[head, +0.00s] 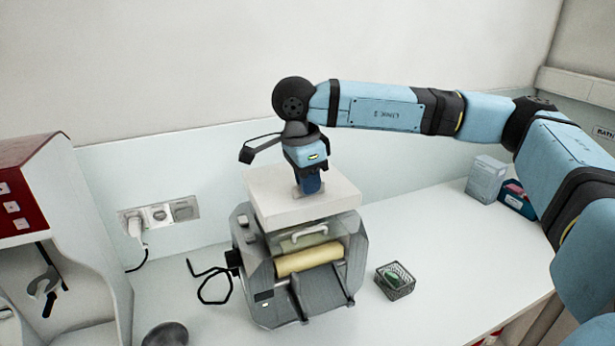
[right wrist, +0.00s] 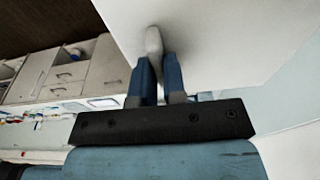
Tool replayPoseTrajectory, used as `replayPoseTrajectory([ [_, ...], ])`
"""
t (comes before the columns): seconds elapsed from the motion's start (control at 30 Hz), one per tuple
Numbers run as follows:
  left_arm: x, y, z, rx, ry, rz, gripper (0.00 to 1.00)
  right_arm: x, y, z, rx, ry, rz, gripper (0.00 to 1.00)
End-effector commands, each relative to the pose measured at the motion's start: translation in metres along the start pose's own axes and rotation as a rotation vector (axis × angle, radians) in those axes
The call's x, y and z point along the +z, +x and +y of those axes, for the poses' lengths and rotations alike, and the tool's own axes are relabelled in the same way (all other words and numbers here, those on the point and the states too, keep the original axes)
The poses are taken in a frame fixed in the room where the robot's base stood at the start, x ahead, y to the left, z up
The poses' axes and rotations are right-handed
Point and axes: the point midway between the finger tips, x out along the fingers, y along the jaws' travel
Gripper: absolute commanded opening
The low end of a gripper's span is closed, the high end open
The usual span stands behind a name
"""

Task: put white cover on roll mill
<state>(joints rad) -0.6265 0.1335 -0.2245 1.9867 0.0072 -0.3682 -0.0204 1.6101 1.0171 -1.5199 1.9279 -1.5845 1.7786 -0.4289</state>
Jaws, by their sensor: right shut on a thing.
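The white cover (head: 300,205) is a flat white slab at the top of the roll mill (head: 265,285), a grey machine with a cream roller. It sits slightly askew; I cannot tell whether it rests fully on the mill or hangs just above it. My right gripper (head: 311,188) points down onto the cover's top and is shut on its small handle. In the right wrist view the fingers (right wrist: 156,82) hold the pale handle (right wrist: 154,42) on the white cover (right wrist: 210,40). My left gripper is not in view.
A small wire basket (head: 395,281) with a green item stands right of the mill. Boxes (head: 486,178) stand at the back right. A red and white machine (head: 60,230) is at the left. A wall socket (head: 158,215) and black cable (head: 208,280) are beside the mill. The counter's right is mostly clear.

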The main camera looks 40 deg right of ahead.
Motion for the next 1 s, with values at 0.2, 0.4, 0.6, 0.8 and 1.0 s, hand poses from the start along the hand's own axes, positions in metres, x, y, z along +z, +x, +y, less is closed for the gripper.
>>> replayPoseTrajectory([
  [0.2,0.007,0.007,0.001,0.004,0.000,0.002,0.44,0.003,0.024,0.000,0.000,0.000,0.001,0.00],
  [0.4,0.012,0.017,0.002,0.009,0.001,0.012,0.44,0.007,0.046,0.000,0.000,0.000,0.001,0.00],
  [0.6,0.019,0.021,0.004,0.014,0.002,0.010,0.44,0.009,0.056,0.000,0.000,0.000,0.000,0.00],
  [0.8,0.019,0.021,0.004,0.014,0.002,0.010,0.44,0.009,0.056,0.000,0.000,0.000,0.000,0.00],
  [1.0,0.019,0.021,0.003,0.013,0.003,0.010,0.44,0.009,0.056,0.000,0.000,0.000,0.000,0.00],
])
